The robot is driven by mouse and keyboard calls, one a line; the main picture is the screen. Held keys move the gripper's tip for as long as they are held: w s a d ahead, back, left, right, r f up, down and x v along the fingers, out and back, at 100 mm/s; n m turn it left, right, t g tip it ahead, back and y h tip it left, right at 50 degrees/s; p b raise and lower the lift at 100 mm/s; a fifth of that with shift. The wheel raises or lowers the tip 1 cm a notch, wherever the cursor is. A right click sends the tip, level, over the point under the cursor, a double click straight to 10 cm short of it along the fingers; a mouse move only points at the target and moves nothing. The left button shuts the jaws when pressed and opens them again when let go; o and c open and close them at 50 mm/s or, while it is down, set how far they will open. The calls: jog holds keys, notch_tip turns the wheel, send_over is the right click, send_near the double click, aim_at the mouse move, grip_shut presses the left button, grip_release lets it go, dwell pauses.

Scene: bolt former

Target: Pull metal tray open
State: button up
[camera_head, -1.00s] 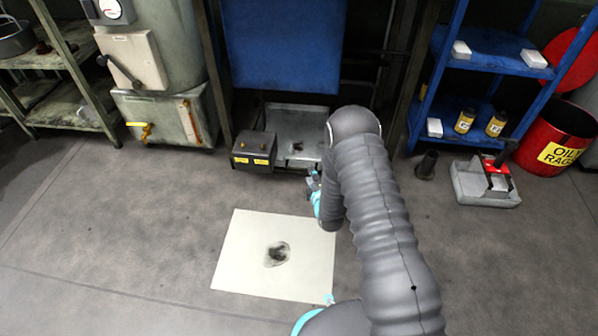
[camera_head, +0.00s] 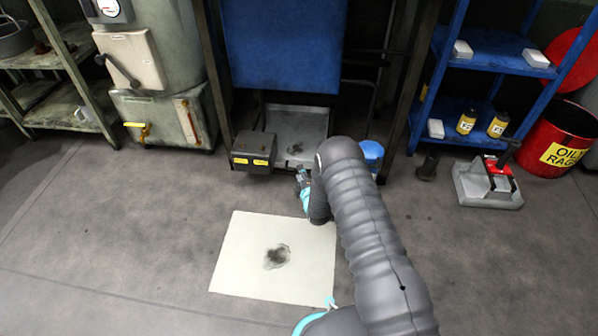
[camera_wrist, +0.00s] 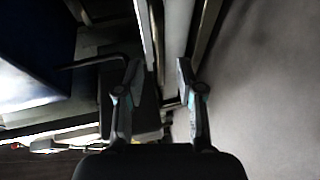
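The metal tray (camera_head: 312,122) is a grey, shallow pan with a dark stain, low under the blue machine panel. My gripper (camera_head: 302,178) is just in front of the tray's front edge in the head view. In the wrist view my gripper (camera_wrist: 160,82) has its two fingers spread apart, with nothing clearly held. Pale metal edges run beyond and between the fingertips there; I cannot tell which one is the tray's front or handle, or whether a finger touches it. My arm hides the tray's front right part in the head view.
A dark box with yellow labels (camera_head: 253,151) stands just left of the tray. A blue container (camera_head: 371,152) is right of my arm. A stained pale sheet (camera_head: 240,262) lies on the floor. A blue shelf (camera_head: 487,95) and red bin (camera_head: 562,135) are at right.

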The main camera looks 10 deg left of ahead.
jog(key=shift+x, duration=1.65)
grip_shut()
